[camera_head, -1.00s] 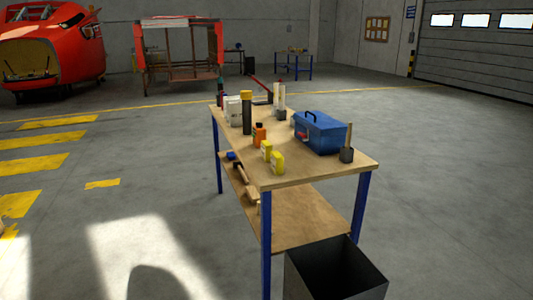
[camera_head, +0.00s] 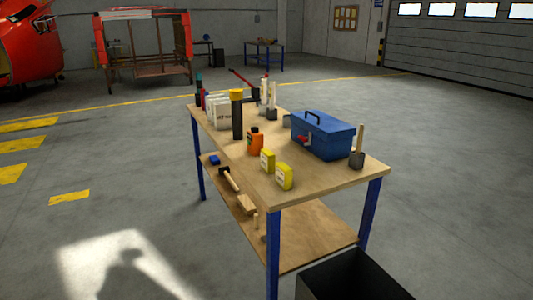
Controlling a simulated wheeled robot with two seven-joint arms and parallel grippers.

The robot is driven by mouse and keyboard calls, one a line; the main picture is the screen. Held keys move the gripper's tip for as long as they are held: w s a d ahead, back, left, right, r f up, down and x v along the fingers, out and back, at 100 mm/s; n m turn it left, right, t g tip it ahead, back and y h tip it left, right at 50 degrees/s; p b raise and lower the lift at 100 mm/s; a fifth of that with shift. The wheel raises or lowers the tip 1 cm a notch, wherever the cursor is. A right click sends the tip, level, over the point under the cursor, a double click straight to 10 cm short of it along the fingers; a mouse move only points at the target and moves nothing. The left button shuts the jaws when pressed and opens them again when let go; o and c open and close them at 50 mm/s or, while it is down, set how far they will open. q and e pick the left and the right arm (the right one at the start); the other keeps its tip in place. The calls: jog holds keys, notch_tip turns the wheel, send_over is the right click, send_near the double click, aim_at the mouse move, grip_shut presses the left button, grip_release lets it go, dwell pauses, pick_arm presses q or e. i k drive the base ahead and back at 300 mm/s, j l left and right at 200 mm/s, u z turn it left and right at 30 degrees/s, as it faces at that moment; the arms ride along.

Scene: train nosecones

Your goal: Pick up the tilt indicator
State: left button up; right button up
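I cannot tell for sure which item is the tilt indicator. Two small yellow boxes with pale labels stand near the front of the workbench top (camera_head: 325,178): one yellow box (camera_head: 267,160) and, nearer me, another yellow box (camera_head: 284,177). An orange bottle with a dark cap (camera_head: 255,142) stands behind them. A dark cylinder with a yellow top (camera_head: 237,115) stands farther back. Neither of my grippers is in view.
A blue toolbox (camera_head: 322,138) and a dark block with an upright handle (camera_head: 357,155) stand at the bench's right. A mallet (camera_head: 240,195) lies on the lower shelf. A black bin (camera_head: 355,275) stands in front. Floor left of the bench is clear.

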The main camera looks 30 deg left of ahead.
aim_at(268, 158)
jog(key=i+j+z, duration=0.2)
jog(key=j, duration=0.8)
jog(key=i+j+z, duration=0.2)
jog(key=j, duration=0.8)
jog(key=j+z, duration=0.2)
jog(key=j, duration=0.8)
